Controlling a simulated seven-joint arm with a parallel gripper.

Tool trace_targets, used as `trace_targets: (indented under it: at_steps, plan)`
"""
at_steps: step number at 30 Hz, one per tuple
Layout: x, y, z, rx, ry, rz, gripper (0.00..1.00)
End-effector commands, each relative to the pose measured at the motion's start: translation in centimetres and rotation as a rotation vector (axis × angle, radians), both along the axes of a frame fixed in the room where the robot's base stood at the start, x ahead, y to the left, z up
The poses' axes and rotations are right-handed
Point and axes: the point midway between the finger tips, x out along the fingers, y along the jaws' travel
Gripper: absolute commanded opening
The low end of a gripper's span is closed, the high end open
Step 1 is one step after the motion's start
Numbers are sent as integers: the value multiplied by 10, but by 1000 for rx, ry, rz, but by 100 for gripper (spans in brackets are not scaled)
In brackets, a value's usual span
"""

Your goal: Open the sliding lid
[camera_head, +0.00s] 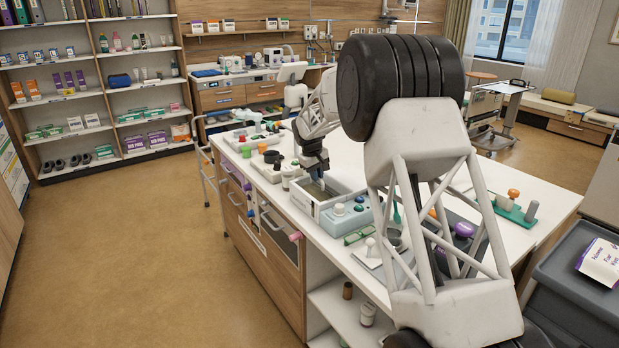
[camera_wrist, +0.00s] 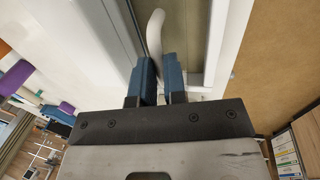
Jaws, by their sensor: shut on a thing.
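A white-framed box (camera_head: 303,199) stands on the white worktop, near its front edge. Its grey-green sliding panel lies inside the frame and also shows in the wrist view (camera_wrist: 190,25). A curved white handle (camera_wrist: 154,30) rises by the panel. My gripper (camera_head: 318,183) reaches down over the box. In the wrist view, my gripper's two blue fingers (camera_wrist: 158,70) are close together with the handle between them, shut on it. My gripper hides the handle's lower end and part of the panel. How far the lid stands open cannot be told.
A light-blue box with knobs (camera_head: 346,218) stands right beside the white box. A tray with small pots (camera_head: 268,172) is on the other side. A green holder with pegs (camera_head: 515,210) is at the right. My arm hides part of the worktop (camera_head: 545,195).

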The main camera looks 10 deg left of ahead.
Motion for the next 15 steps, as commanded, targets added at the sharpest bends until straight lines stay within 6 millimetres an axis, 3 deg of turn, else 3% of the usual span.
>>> trace_targets:
  at_steps: [7, 15]
  plan:
    - [39, -39, 0, 0, 0, -3, 0]
    - [48, -48, 0, 0, 0, 1, 0]
